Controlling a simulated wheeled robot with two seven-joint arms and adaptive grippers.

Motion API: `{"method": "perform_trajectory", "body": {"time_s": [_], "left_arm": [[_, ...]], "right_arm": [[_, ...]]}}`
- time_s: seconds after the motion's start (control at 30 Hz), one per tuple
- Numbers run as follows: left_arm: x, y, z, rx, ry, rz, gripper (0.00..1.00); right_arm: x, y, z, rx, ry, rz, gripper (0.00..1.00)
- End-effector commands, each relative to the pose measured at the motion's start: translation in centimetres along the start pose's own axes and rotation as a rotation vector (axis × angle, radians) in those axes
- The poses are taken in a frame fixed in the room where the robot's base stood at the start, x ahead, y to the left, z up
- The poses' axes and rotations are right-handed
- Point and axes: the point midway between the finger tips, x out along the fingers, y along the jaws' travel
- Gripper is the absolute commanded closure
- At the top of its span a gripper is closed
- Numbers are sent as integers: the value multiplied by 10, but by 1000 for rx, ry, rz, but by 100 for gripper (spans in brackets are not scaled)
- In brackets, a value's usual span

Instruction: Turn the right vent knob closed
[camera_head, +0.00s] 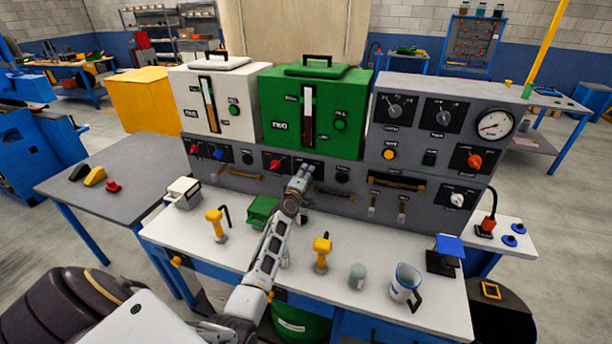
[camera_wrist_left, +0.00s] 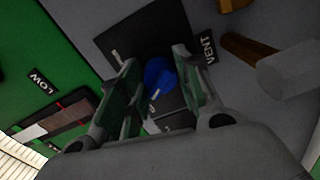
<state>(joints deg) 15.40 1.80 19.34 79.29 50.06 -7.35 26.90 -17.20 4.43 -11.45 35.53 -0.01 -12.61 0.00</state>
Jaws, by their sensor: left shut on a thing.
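The right vent knob (camera_wrist_left: 160,76) is blue with a pale pointer mark, beside a VENT label (camera_wrist_left: 208,48) in the left wrist view. My left gripper (camera_head: 305,170) reaches the grey panel below the green unit; in the left wrist view (camera_wrist_left: 163,82) its fingers are on both sides of this knob, shut on it. In the head view my gripper hides the knob. Another blue knob (camera_head: 218,154) is on the panel below the white unit. My right gripper is not in view.
The green unit (camera_head: 340,88) stands above the panel. A brown handle (camera_wrist_left: 245,46) is close beside the fingers. The white bench (camera_head: 330,290) holds yellow-topped tools, a green box (camera_head: 262,211), a grey cup (camera_head: 357,276) and a mug (camera_head: 405,283).

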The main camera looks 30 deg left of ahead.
Motion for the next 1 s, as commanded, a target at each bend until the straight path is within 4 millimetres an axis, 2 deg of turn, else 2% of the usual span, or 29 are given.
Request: {"method": "perform_trajectory", "body": {"time_s": [0.3, 0.83, 0.87, 1.0], "left_arm": [[0, -1, 0, -157, 1, -1, 90], [0, -1, 0, -190, 0, -2, 90], [0, -1, 0, -189, 0, -2, 64], [0, -1, 0, -189, 0, -2, 46]], "right_arm": [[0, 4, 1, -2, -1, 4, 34], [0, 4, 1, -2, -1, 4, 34], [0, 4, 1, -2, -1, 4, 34], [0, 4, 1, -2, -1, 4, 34]]}}
